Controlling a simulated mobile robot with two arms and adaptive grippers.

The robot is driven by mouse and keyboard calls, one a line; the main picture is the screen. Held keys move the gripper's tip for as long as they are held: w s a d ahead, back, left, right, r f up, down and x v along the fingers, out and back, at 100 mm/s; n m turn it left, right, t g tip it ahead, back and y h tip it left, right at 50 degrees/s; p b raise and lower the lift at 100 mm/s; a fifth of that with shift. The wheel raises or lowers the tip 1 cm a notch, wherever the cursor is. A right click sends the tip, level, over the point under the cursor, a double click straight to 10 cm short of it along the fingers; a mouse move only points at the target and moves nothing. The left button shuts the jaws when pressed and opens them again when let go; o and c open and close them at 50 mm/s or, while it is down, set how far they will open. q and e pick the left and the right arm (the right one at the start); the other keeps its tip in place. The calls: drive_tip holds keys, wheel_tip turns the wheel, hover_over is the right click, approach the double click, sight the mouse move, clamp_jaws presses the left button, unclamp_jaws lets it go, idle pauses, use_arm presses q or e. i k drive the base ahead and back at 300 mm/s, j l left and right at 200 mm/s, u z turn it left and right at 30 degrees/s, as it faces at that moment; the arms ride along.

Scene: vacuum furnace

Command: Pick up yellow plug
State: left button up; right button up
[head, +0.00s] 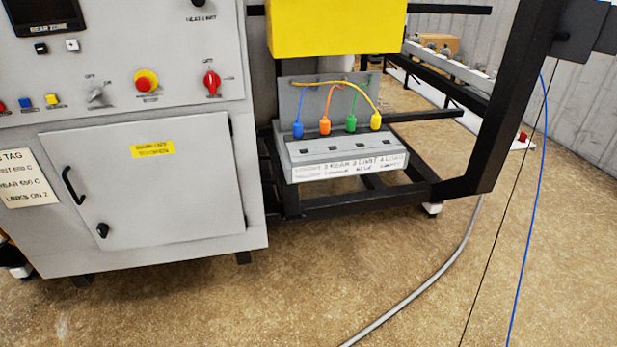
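The yellow plug (376,121) is at the right end of a row of coloured plugs. A yellow cable (352,87) arches from it up and over to the left along the grey back plate. The green plug (351,124), the orange plug (324,126) and the blue plug (298,129) are to its left. All sit at the back of a grey socket box (300,163) with several dark openings in its top and a labelled front. Neither of my grippers shows in the head view.
A grey control cabinet (150,205) with knobs, a red button and a door stands at left. A black frame (505,110) surrounds the socket box, under a yellow panel (335,28). A grey cable (440,265) lies on the floor. The floor in front is mostly open.

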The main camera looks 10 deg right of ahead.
sight(376, 118)
drive_tip(key=z, duration=0.5)
drive_tip(key=i+j+z, duration=0.2)
drive_tip(key=z, duration=0.2)
drive_tip(key=i+j+z, duration=0.2)
drive_tip(key=z, duration=0.25)
drive_tip(key=i+j+z, duration=0.15)
drive_tip(key=j+z, duration=0.25)
drive_tip(key=i+j+z, duration=0.1)
drive_tip(key=j+z, duration=0.3)
